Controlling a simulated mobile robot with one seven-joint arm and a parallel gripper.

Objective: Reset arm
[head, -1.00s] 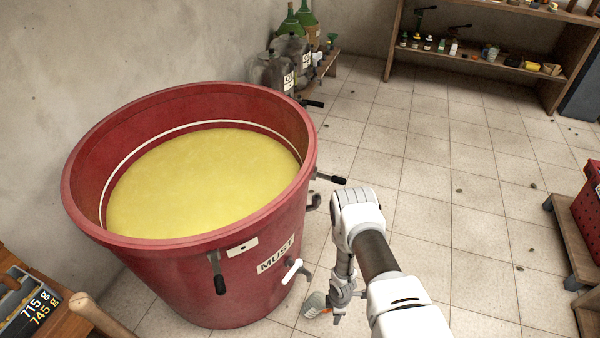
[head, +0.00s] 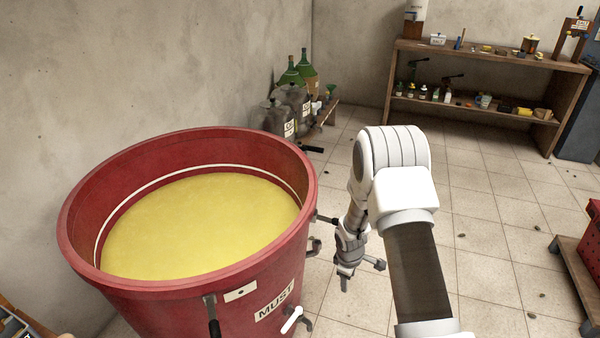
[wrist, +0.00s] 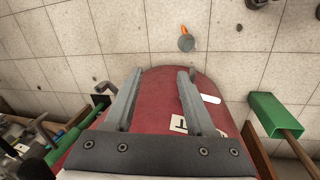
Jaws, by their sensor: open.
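My gripper (head: 346,283) hangs beside the right side of the big red vat, pointing down, apart from the floor. In the wrist view my gripper (wrist: 156,98) has its two grey fingers spread, with nothing between them. The red vat (head: 283,262) is full of yellow must and bears a MUST label; its outer wall (wrist: 160,84) shows below the fingers in the wrist view. My arm is raised and bent in front of the tiled floor.
A white-handled tap (head: 292,319) and dark handles stick out from the vat's side near my gripper. A small grey object with an orange part (wrist: 186,41) lies on the floor. Jugs and bottles (head: 290,105) stand behind. A wooden shelf (head: 490,56) is at the back; open floor lies between.

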